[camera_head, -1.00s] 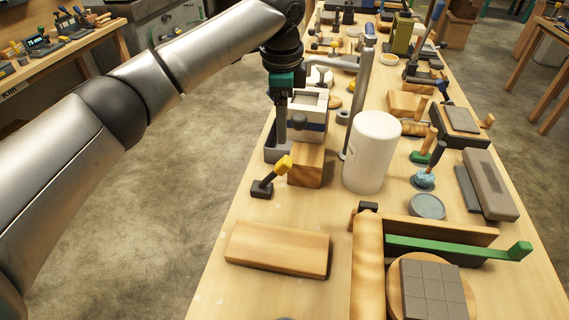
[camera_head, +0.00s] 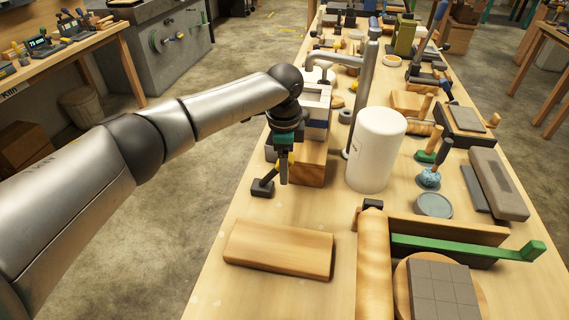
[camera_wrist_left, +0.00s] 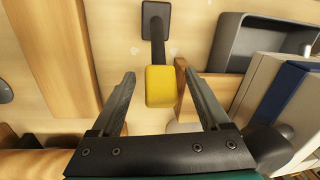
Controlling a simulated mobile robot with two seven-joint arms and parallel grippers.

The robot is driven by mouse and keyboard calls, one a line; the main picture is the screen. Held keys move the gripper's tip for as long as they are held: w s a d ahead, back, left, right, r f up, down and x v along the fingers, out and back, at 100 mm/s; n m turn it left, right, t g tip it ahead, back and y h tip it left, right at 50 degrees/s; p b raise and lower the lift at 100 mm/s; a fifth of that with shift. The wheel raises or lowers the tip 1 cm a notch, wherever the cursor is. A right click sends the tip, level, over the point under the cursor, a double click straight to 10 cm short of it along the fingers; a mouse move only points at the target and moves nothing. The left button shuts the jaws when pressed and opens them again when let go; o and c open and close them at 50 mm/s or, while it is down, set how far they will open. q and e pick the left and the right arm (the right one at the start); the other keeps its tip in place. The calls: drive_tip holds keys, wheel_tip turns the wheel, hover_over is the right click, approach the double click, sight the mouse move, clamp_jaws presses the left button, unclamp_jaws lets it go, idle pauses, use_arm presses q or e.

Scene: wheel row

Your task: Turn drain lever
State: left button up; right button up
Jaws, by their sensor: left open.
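The drain lever is a dark arm on a small dark base (camera_head: 262,187) with a yellow grip; the arm leans up to the right. My left gripper (camera_head: 284,178) points down over the lever and hides most of its grip in the head view. In the left wrist view the yellow grip (camera_wrist_left: 160,86) sits between the two open fingers (camera_wrist_left: 157,72), with a gap on both sides. The lever's dark base (camera_wrist_left: 156,18) shows beyond the fingertips. My right gripper is not in view.
A wooden block (camera_head: 308,165) and a white and blue box (camera_head: 318,105) stand close beside the lever. A white cylinder (camera_head: 375,150) stands to the right. A flat wooden board (camera_head: 278,249) lies in front. The bench's left edge is close to the lever.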

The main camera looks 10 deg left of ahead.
use_arm(q)
clamp_jaws()
idle(0.7)
idle(0.7)
